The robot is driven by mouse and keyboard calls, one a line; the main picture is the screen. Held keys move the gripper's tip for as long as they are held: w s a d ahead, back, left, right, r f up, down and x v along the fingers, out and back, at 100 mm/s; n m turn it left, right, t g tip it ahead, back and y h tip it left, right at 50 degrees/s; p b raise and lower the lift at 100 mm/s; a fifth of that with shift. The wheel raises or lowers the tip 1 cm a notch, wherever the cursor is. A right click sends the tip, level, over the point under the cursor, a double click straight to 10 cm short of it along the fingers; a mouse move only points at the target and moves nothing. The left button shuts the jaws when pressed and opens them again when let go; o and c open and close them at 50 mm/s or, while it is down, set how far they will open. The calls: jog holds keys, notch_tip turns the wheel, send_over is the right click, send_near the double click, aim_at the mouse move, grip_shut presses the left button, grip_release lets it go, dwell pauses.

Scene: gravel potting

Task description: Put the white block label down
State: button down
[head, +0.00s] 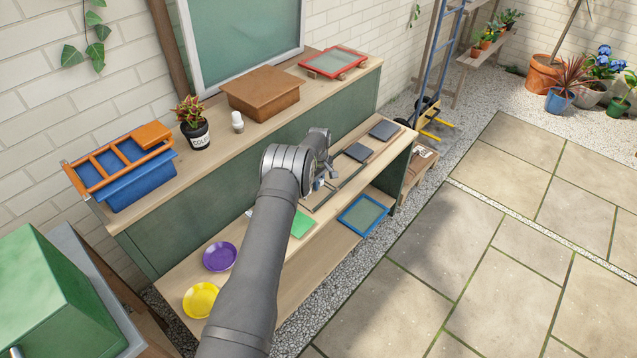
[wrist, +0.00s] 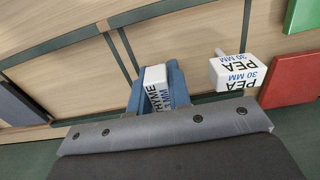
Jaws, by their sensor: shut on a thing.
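My gripper (wrist: 157,92) is shut on a white block label (wrist: 155,76) with dark lettering that reads THYME, partly covered by the blue-grey fingers. The label sits between the two fingers over the pale wooden bench top, close to dark green strips. I cannot tell whether it touches the wood. In the head view my gripper (head: 322,180) is over the lower bench, and my arm hides much of the spot. A second white block (wrist: 236,72), marked PEA 30 MM, lies to the right of the fingers, apart from them.
Dark green strips (wrist: 68,38) cross the wood. A red panel (wrist: 291,80) and a green panel (wrist: 303,14) lie at right.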

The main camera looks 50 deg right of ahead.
jog(key=c, duration=1.3)
grip_release()
jog(key=shift+f, duration=0.1)
jog(key=shift+c, duration=0.2)
notch_tip(320, 180, up, 12)
jog(key=shift+r, duration=0.2)
